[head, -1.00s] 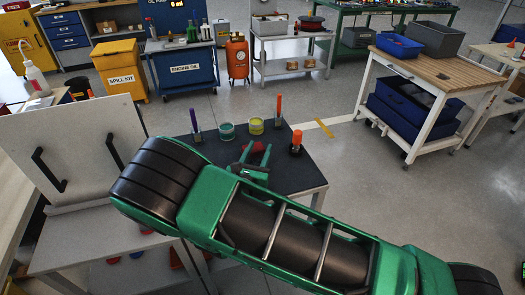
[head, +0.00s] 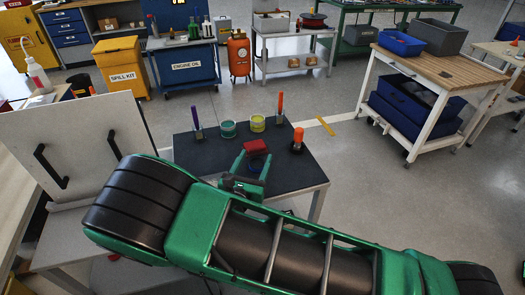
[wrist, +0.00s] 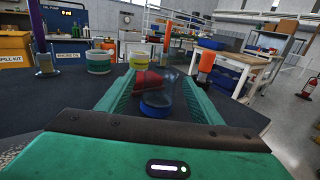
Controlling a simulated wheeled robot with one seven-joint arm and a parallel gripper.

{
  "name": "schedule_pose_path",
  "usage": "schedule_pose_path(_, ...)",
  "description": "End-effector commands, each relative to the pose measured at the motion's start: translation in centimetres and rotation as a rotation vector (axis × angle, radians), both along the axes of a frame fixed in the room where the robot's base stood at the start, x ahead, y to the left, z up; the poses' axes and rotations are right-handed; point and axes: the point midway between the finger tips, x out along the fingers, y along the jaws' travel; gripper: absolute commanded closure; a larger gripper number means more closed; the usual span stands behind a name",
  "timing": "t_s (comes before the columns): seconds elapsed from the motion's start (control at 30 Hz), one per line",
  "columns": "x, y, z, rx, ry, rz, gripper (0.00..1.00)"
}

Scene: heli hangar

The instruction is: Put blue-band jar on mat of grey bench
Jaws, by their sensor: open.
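A clear jar with a blue band (wrist: 156,105) stands between my gripper's fingers in the wrist view, apparently with space on both sides. My gripper (head: 254,165) is open, low over the dark top of a small table (head: 200,152). In the wrist view its green fingers (wrist: 157,90) flank the jar. A red object (head: 256,146) lies just beyond the fingertips; it also shows behind the jar in the wrist view (wrist: 146,80). In the head view I cannot make out the jar. I cannot tell which surface is the grey bench's mat.
A teal-band jar (head: 228,129) and a yellow-band jar (head: 258,123) stand behind the gripper. A purple stick (head: 197,119), a tall orange stick (head: 280,106) and a short orange-topped item (head: 297,141) stand around them. A pale panel with black handles (head: 80,140) is left.

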Motion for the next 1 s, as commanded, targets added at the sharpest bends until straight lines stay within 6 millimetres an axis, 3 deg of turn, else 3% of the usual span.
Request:
schedule_pose_path(0.1, -2.2, 0.8, 0.0, 0.0, 0.001, 0.003, 0.4)
schedule_pose_path(0.33, -4.8, 1.6, 0.0, 0.0, 0.0, 0.001, 0.4)
schedule_pose_path(1.0, -5.4, 1.7, 0.0, 0.0, 0.0, 0.0, 0.4)
